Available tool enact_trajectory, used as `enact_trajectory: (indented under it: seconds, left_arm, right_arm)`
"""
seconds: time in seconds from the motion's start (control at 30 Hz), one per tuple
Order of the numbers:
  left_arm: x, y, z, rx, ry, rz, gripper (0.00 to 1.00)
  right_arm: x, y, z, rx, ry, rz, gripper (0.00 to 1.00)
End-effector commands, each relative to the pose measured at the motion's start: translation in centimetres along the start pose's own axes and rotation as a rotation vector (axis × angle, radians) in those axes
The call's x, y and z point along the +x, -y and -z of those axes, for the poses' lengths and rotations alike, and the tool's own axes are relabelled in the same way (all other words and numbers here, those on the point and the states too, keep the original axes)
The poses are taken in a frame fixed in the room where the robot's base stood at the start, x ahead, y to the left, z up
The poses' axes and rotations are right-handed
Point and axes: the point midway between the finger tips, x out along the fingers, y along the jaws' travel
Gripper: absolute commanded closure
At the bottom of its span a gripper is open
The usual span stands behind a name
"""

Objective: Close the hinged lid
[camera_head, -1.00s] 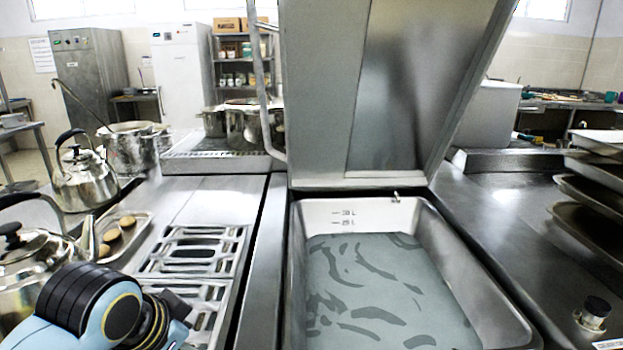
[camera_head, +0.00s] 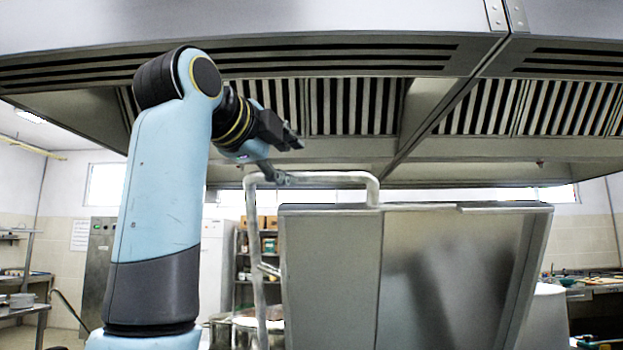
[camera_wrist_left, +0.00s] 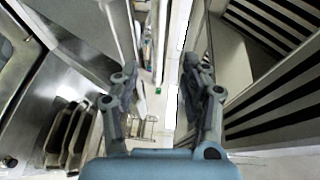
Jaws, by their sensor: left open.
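The hinged lid (camera_head: 420,275) is a large steel panel standing open and upright in the head view. A bent tubular handle (camera_head: 325,178) runs along its left side and across its top. My left gripper (camera_head: 284,158) is raised at the handle's upper left corner, with its fingers close to the tube. I cannot tell whether they touch it. In the left wrist view, the left gripper's two fingers (camera_wrist_left: 158,85) are spread apart, with nothing clearly held between them. The basin under the lid is out of the head view. My right gripper is not in view.
A steel extraction hood (camera_head: 400,50) with slatted filters hangs above the arm and lid. A shelf rack (camera_head: 268,245) and a pot (camera_head: 245,332) stand behind to the left. Stacked trays (camera_wrist_left: 68,130) show in the left wrist view.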

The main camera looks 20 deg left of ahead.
Motion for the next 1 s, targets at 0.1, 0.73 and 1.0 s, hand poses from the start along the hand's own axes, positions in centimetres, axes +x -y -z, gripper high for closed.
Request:
enact_trajectory:
  seconds: [0.1,0.73,1.0]
  left_arm:
    - [2.4,0.1,0.0,-0.003,-0.001,-0.007,0.54]
    - [9.0,-0.2,0.0,-0.003,0.0,-0.001,0.54]
    - [9.0,-0.2,0.0,-0.004,0.0,-0.002,0.75]
  right_arm:
    - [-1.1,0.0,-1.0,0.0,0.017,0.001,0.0]
    - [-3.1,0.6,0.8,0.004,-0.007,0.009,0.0]
    - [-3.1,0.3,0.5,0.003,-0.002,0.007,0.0]
